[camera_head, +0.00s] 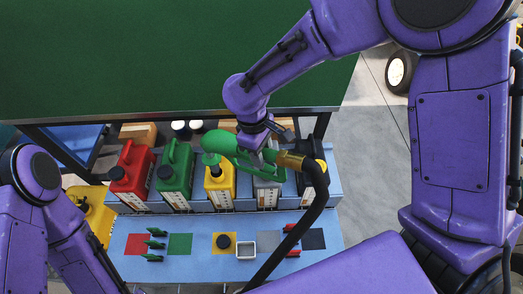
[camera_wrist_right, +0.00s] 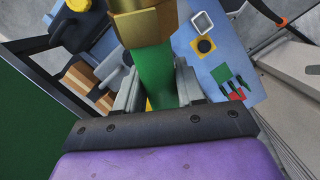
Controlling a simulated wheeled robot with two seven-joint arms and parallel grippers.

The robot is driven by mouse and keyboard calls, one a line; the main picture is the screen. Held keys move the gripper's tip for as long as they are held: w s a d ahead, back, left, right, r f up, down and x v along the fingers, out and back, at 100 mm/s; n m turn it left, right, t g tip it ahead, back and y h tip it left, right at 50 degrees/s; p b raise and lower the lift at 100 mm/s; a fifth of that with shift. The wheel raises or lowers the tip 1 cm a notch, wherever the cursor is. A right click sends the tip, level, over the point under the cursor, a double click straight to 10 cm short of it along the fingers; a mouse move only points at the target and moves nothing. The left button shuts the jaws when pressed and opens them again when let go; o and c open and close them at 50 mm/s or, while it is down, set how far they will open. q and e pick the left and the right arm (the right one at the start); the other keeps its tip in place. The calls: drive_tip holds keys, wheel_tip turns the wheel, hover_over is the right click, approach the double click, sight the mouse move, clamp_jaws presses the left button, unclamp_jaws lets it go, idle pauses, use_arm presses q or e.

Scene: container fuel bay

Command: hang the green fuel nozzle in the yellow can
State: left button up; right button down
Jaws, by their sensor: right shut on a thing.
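My right gripper (camera_head: 262,150) is shut on the green fuel nozzle (camera_head: 222,143) above the row of cans. In the right wrist view the green nozzle (camera_wrist_right: 154,75) sits between the fingers (camera_wrist_right: 155,95). A brass fitting (camera_head: 291,160) joins it to a black hose (camera_head: 315,205). The yellow can (camera_head: 220,187) stands in the row, below the nozzle's left end. A dark green part of the nozzle points down over the can's top; I cannot tell whether its tip is inside the opening. My left arm is at the left, its gripper out of view.
A red can (camera_head: 131,176) and a green can (camera_head: 175,178) stand left of the yellow can; grey and black cans stand right. In front, a blue surface (camera_head: 190,267) holds coloured squares, a black cap (camera_head: 223,241) and a white tray (camera_head: 246,256). The hose crosses this surface.

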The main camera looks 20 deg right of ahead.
sight(262, 172)
drive_tip(key=shift+w+f, duration=0.2)
drive_tip(key=shift+f, duration=1.4)
drive_tip(key=shift+f+b, duration=1.1)
drive_tip(key=shift+f, duration=1.2)
drive_tip(key=c, duration=0.6)
unclamp_jaws()
drive_tip(key=r, duration=0.3)
drive_tip(key=w+a+r+b, duration=0.1)
drive_tip(key=r, duration=0.6)
drive_tip(key=shift+w+a+r+b, duration=0.15)
drive_tip(key=shift+w+r+b, duration=0.05)
drive_tip(key=shift+b, duration=0.1)
